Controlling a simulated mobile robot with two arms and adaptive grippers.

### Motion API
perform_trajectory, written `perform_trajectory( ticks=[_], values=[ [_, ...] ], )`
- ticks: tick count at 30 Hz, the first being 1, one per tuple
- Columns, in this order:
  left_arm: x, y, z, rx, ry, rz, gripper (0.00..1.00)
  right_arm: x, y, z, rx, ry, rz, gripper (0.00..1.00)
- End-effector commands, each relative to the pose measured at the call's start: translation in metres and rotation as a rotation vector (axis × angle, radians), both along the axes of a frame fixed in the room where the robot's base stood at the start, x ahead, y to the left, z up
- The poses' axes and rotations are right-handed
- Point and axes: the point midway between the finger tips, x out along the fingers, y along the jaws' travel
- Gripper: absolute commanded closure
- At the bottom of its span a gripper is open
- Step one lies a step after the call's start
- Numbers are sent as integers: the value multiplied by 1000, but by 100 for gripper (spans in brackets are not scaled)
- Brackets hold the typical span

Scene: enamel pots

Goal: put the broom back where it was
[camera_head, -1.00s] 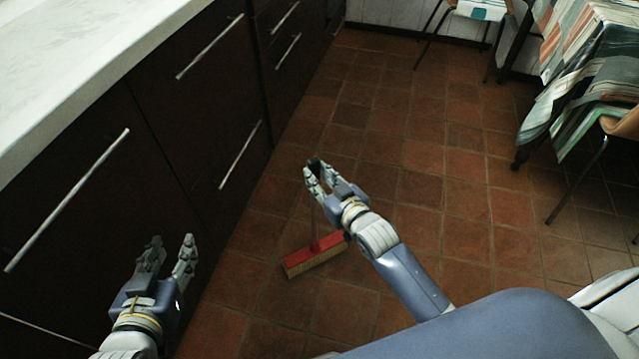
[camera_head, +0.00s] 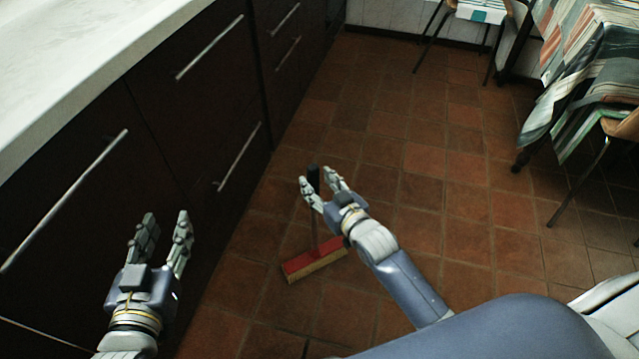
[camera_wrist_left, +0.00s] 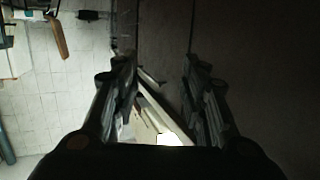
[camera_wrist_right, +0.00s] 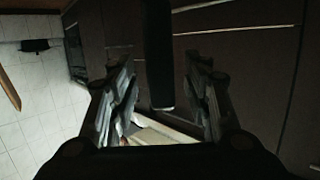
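The broom stands upright on the tiled floor, its red head (camera_head: 315,258) with pale bristles resting on the tiles and its dark handle (camera_head: 313,180) pointing up. My right gripper (camera_head: 316,178) is open around the top of the handle. In the right wrist view the black handle (camera_wrist_right: 158,55) shows between the two spread fingers, with a gap on each side. Part of the handle is hidden behind the right hand in the head view. My left gripper (camera_head: 165,220) is open and empty beside the dark cabinets, away from the broom.
Dark cabinets with long metal handles (camera_head: 238,155) and a pale countertop (camera_head: 70,60) run along the left. A table with a striped cloth (camera_head: 590,75) and chairs (camera_head: 480,12) stand at the back right. The tiled floor (camera_head: 440,170) between them is clear.

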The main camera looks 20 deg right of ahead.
Motion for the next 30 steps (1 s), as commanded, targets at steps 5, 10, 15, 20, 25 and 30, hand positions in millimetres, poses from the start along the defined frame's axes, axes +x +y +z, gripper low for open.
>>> perform_trajectory(
  ticks=[5, 10, 15, 20, 25, 30],
  values=[
    [0, 0, 0, 0, 1, 0, 60, 0, 0, 1, 0, 0, 0, 55],
    [-3, 1, -8, 9, 45, 2, 60, -5, -1, 4, 0, 1, 0, 55],
    [-14, 7, -31, 40, 172, 9, 60, -21, -4, 9, 0, 2, 0, 55],
    [-30, 15, -56, 74, 311, 19, 60, -41, -8, 14, 0, 1, 0, 55],
    [-52, 25, -79, 108, 460, 30, 60, -63, -13, 20, -1, 2, -1, 55],
    [-77, 34, -99, 139, 604, 41, 60, -85, -17, 25, 0, 2, 0, 55]
  ],
)
